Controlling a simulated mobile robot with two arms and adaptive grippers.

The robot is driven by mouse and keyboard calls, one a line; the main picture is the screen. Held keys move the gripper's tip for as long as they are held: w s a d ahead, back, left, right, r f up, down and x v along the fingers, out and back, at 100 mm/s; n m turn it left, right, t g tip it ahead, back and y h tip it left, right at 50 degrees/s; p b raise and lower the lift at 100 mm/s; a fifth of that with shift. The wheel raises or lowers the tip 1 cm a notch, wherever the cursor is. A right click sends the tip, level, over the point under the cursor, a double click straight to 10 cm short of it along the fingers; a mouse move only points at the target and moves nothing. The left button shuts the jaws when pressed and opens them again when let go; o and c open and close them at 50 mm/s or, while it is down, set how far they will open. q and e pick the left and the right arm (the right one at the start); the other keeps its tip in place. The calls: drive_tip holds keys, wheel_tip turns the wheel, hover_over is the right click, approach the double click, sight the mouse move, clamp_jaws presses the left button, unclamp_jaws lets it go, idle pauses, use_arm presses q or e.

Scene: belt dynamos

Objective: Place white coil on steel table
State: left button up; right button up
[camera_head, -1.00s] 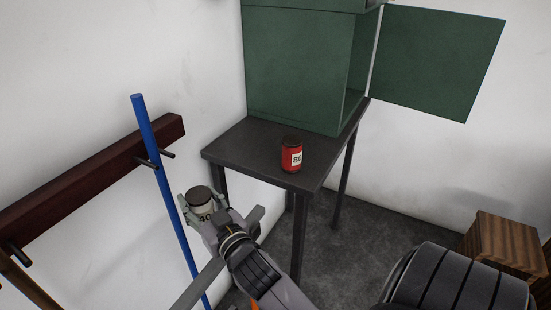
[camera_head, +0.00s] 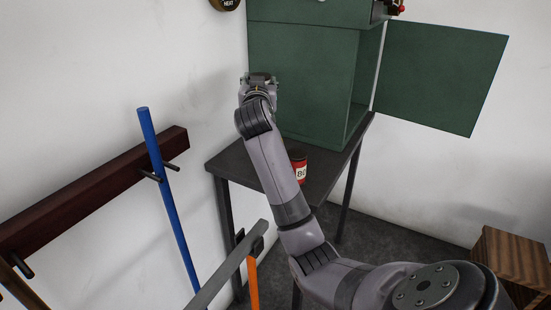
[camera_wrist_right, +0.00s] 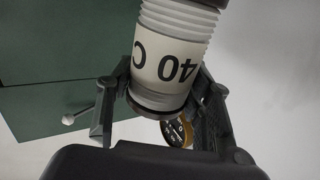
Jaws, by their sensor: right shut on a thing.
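The white coil (camera_wrist_right: 172,58) is a ribbed cylinder with a pale band marked "40 C" and a dark end cap. In the right wrist view it sits between the fingers of my right gripper (camera_wrist_right: 165,95), which is shut on it. In the head view my right gripper (camera_head: 259,80) is raised above the back left of the dark steel table (camera_head: 222,163), in front of the green cabinet; the coil is hardly visible there. A red coil (camera_head: 299,172) with a pale label stands upright on the table, partly behind my right arm. My left gripper is not in view.
The green cabinet (camera_head: 300,70) fills the table's back, its door (camera_head: 440,75) swung open to the right. A blue pole (camera_head: 168,190) leans at a wall rack (camera_head: 90,190). A wooden crate (camera_head: 515,262) stands right. The table's left front is bare.

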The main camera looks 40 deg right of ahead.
wheel_tip(320, 180, down, 20)
drive_tip(key=shift+r, duration=0.25)
drive_tip(key=shift+b, duration=0.3)
drive_tip(key=o, duration=1.5)
drive_tip(key=shift+f, duration=0.1)
drive_tip(key=shift+a, duration=0.15)
drive_tip(key=b+v, duration=0.1)
drive_tip(key=v, duration=1.1)
drive_tip(key=shift+r, duration=0.2)
